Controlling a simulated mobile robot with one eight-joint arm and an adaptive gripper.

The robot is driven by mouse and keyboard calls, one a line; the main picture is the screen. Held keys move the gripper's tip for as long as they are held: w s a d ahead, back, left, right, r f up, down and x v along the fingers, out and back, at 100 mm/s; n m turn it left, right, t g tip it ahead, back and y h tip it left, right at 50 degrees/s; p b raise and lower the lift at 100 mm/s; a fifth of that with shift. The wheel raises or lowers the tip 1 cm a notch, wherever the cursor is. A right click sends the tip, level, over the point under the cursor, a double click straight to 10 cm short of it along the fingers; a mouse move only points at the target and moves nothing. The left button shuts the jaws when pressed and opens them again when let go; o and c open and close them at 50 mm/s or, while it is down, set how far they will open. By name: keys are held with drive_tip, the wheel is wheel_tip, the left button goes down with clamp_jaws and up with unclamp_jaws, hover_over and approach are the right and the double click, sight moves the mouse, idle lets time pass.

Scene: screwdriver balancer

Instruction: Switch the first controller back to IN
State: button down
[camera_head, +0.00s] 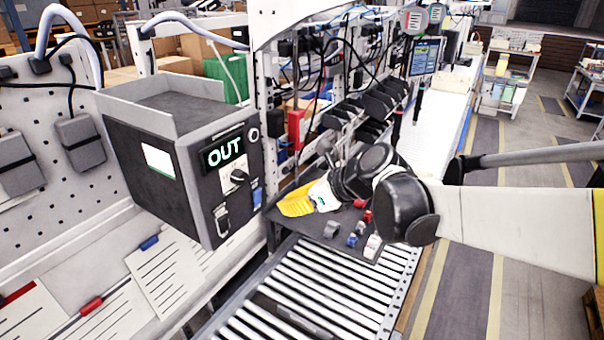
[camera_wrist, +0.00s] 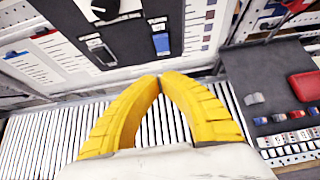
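A dark grey controller box (camera_head: 150,160) is mounted at the left in the head view. Its display (camera_head: 223,151) reads OUT in green letters. Below the display is a dark rotary switch (camera_head: 235,180) on a light plate. In the wrist view the switch (camera_wrist: 100,8) is at the top left edge, partly cut off, and the display is out of view. My gripper (camera_head: 284,206) is to the right of the box and lower than the switch, apart from it. In the wrist view its yellow fingers (camera_wrist: 160,78) meet at the tips, with nothing seen between them.
A metal latch (camera_head: 221,218) and a blue part (camera_head: 257,197) are on the box front. A roller conveyor (camera_head: 310,290) runs below. A dark tray (camera_head: 325,236) with small blocks lies beneath my gripper. Papers (camera_head: 165,270) hang on the panel at left.

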sight(256, 203)
drive_tip(key=w+a, duration=0.1)
drive_tip(key=a, duration=0.1)
drive_tip(key=w+a+f+p, duration=0.1)
drive_tip(key=a, duration=0.1)
drive_tip(key=w+a, duration=0.1)
drive_tip(key=a, duration=0.1)
drive_tip(key=shift+w+f+p, duration=0.3)
drive_tip(key=shift+f, duration=0.1)
drive_tip(key=shift+d, duration=0.1)
